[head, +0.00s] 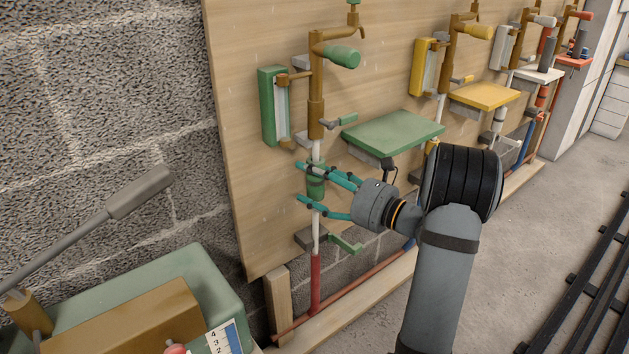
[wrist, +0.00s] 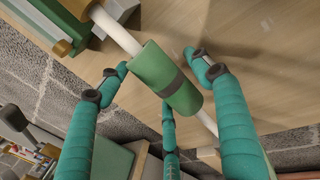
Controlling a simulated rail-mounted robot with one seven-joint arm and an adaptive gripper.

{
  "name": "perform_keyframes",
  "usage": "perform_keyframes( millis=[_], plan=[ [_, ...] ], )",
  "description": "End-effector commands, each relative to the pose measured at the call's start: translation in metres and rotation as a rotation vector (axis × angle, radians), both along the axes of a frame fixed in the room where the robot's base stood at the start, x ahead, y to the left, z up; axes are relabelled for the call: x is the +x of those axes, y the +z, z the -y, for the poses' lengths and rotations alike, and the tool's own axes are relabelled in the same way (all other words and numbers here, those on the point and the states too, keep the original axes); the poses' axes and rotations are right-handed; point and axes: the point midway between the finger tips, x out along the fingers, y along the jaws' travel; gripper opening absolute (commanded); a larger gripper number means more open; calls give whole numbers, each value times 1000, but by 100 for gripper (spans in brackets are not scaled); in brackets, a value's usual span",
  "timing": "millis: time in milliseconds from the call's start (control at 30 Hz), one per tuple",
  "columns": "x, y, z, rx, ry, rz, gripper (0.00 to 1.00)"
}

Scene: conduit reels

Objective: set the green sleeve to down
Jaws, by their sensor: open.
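The green sleeve (head: 316,186) is a short green cylinder with a dark band, around a thin white vertical rod (head: 316,230) on the wooden board. In the wrist view the sleeve (wrist: 166,78) sits between my teal fingers, with the rod running through it. My gripper (head: 305,185) is open around the sleeve, one finger on each side and a third lower finger close by. I see gaps between the outer fingertips and the sleeve. Whether the third finger touches it I cannot tell.
A green lever (head: 346,244) sits on a bracket below the sleeve, and a small green lever (head: 342,121) above. A green shelf (head: 393,134) juts out to the right. A green-topped machine (head: 200,275) stands at lower left. Yellow and white stations continue right.

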Motion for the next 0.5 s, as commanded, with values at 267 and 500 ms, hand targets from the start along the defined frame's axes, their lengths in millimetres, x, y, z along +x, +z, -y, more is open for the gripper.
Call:
perform_keyframes(
  millis=[267,500],
  plan=[
    [0,0,0,0,0,0,53],
    [0,0,0,0,0,0,39]
  ],
)
